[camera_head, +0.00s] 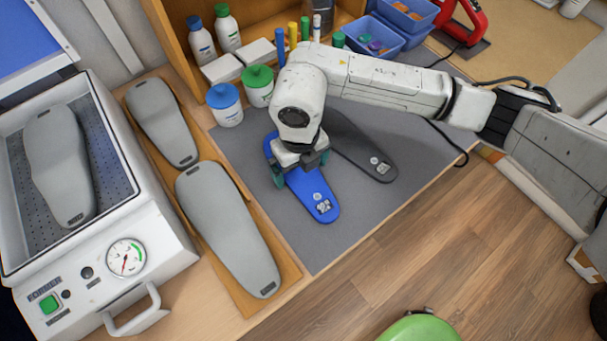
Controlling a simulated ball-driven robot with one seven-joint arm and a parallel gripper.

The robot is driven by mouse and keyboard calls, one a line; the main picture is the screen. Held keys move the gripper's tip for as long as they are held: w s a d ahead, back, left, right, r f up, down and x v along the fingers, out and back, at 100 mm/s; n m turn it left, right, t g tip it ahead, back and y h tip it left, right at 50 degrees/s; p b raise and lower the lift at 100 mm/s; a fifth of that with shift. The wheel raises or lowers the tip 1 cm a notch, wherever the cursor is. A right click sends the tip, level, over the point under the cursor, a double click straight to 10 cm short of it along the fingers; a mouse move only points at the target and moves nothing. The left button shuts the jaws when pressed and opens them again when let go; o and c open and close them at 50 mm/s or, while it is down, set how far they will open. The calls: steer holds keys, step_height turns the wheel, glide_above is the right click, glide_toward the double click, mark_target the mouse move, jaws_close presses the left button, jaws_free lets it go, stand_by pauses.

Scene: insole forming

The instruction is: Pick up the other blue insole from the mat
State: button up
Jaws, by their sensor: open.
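A blue insole (317,199) lies flat on the grey mat (285,232), with a small printed label near its lower end. My gripper (298,177) is over the middle of the blue insole, pointing down, with its fingers to either side of the insole. The gripper is open. My wrist hides part of the insole's middle and upper end. Whether the fingers touch the insole or the mat I cannot tell.
A dark grey insole (362,150) lies just right of the blue one. Grey foot forms (230,229) stand on a wooden board at left, near the former machine (137,215). Bottles and jars (224,103) stand behind. The mat's front part is clear.

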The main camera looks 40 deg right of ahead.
steer(key=shift+f, duration=0.15)
steer(key=c, duration=0.8)
steer(key=shift+r, duration=0.25)
